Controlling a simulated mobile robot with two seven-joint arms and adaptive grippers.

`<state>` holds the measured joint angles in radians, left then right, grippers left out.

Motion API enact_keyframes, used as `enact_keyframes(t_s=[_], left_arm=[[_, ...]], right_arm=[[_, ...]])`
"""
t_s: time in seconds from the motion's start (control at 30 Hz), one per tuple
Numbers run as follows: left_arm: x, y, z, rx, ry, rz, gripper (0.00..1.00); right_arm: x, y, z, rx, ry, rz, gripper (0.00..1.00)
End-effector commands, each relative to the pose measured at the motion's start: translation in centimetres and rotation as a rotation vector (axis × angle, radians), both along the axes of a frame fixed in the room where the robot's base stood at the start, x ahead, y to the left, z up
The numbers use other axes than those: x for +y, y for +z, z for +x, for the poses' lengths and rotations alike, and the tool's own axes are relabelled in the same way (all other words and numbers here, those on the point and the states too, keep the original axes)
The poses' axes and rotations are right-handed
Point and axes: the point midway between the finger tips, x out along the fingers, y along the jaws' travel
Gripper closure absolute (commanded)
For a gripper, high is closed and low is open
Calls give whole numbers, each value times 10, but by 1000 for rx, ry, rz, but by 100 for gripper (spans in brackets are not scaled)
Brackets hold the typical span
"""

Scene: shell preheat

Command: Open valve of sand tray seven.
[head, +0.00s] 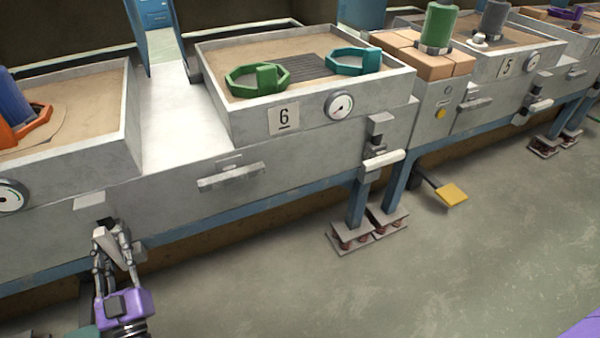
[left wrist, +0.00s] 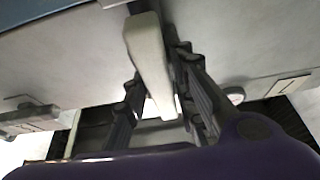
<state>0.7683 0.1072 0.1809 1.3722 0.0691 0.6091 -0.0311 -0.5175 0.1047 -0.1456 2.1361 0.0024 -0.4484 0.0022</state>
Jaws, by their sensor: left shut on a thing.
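The left sand tray (head: 70,160) is a grey metal box with sand, partly cut off at the left edge; no number shows on it. A pale valve handle (head: 107,246) sits low on its front, by a dark fitting (head: 98,224). My left gripper (head: 112,232) is shut on this handle, one finger on each side. In the left wrist view, the pale handle (left wrist: 150,62) runs lengthwise between the fingers of my left gripper (left wrist: 158,75). The fingers partly hide the fitting. My right gripper is not in view.
Tray six (head: 240,125) stands to the right, with its gauge (head: 340,105) and white lever valve (head: 383,160). A handle bar (head: 230,176) juts from the front panel. A yellow pedal (head: 451,195) lies near the floor. The floor (head: 300,290) in front is clear.

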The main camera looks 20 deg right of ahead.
Motion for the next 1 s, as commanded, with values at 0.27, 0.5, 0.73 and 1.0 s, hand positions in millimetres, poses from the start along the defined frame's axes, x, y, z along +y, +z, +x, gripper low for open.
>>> enact_keyframes(t_s=[0.27, 0.5, 0.73, 1.0], left_arm=[[1, 1, 0, -1, 0, -9, 69], [0, 0, 0, -1, -1, -4, 62], [0, -4, -8, 2, 0, -2, 62], [0, -25, -57, 4, 1, -4, 62]], right_arm=[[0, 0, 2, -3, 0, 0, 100], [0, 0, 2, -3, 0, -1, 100], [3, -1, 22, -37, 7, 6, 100], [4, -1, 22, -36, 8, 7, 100]])
